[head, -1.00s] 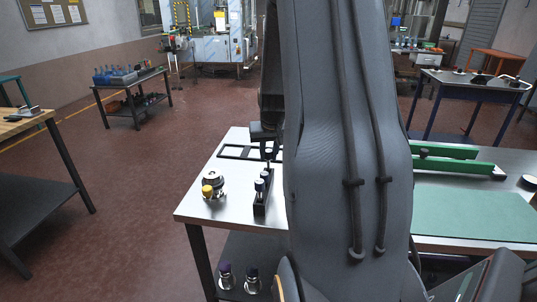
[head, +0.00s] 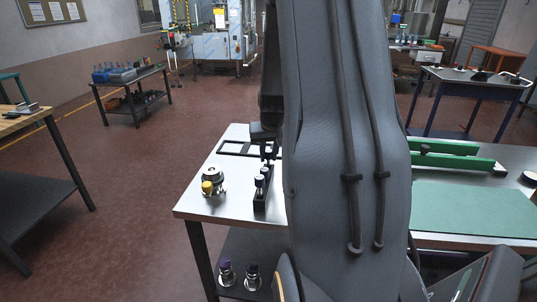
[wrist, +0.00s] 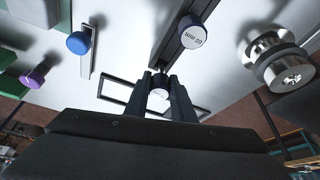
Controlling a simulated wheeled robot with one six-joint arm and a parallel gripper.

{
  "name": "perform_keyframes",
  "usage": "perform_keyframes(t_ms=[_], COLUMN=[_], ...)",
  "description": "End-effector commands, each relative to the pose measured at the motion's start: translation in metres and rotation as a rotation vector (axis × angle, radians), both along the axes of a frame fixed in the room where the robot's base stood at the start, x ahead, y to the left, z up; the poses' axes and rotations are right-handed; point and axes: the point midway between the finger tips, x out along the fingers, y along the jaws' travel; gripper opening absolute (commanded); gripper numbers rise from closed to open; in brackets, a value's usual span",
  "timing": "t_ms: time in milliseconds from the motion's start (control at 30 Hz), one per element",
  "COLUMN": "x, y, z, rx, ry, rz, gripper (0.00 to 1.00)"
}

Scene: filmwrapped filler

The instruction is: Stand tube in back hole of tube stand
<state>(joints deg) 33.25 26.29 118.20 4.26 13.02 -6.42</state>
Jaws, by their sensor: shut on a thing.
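The tube stand (head: 260,201) is a narrow black block near the left end of the steel table. My gripper (wrist: 160,82) is shut on a tube (wrist: 159,93) with a pale round top, at the stand's far end. In the head view the held tube (head: 268,151) shows below my gripper (head: 264,140). Its lower end is hidden, so I cannot tell whether it sits in the hole.
Blue-capped (wrist: 78,43) and purple-capped (wrist: 37,75) items show in the wrist view. My arm hides the table's middle.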

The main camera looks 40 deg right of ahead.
Motion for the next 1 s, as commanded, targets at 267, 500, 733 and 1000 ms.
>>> perform_keyframes(t_ms=[267, 500, 733, 1000], x=[0.0, 0.0, 0.0, -0.007], y=[0.0, 0.0, 0.0, 0.004], z=[-0.005, -0.005, -0.004, 0.017], rx=[0.0, 0.0, 0.0, -0.002], ry=[0.0, 0.0, 0.0, -0.003], rz=[0.0, 0.0, 0.0, 0.001], gripper=[0.0, 0.44, 0.44, 0.44])
